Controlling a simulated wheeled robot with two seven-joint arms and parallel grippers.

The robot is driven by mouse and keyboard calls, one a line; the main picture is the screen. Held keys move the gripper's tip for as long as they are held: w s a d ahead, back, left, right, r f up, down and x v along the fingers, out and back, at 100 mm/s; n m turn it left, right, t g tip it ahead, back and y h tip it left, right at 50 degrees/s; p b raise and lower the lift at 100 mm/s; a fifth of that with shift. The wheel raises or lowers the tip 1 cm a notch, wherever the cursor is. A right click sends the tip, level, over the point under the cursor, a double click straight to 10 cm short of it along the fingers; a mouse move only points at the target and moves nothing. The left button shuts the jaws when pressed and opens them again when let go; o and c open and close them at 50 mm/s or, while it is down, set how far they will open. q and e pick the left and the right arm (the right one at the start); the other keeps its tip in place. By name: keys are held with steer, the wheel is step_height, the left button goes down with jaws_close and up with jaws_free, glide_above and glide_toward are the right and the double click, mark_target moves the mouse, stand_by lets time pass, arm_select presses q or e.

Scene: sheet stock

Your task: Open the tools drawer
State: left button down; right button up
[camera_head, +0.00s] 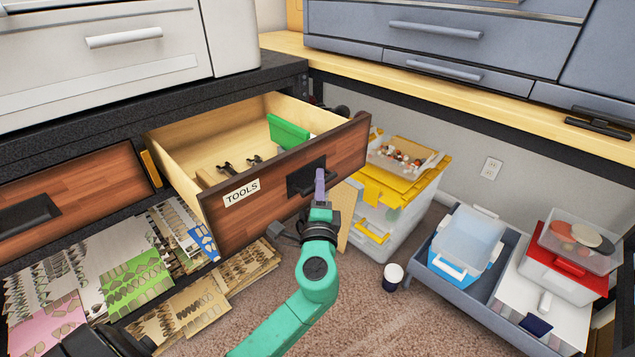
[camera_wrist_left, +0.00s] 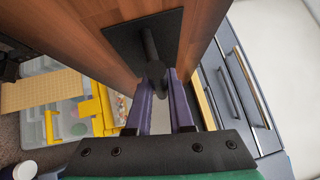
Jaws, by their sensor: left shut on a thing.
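The tools drawer (camera_head: 268,212) has a dark wood front with a "TOOLS" label (camera_head: 241,193) and stands pulled out, its light wood inside showing. A green object and several small dark tools lie in it. Its black handle (camera_head: 304,180) is on the front. My left gripper (camera_head: 320,178), on a teal arm, is shut on this handle. In the left wrist view the purple fingers (camera_wrist_left: 161,92) are on either side of the handle bar (camera_wrist_left: 154,62). My right gripper does not show.
Another wood-front drawer (camera_head: 75,195) is closed at the left. Clear bins with yellow latches (camera_head: 387,240) stand right of the open drawer. Illustrated sheets lie below at the left.

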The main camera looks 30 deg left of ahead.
arm_select(q)
steer(key=c, duration=0.8)
jaws_free()
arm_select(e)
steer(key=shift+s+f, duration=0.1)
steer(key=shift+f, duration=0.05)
arm_select(q)
steer(key=b+v, duration=0.1)
steer(key=v, duration=1.3)
steer(key=shift+s+d, duration=0.1)
steer(key=shift+s, duration=0.15)
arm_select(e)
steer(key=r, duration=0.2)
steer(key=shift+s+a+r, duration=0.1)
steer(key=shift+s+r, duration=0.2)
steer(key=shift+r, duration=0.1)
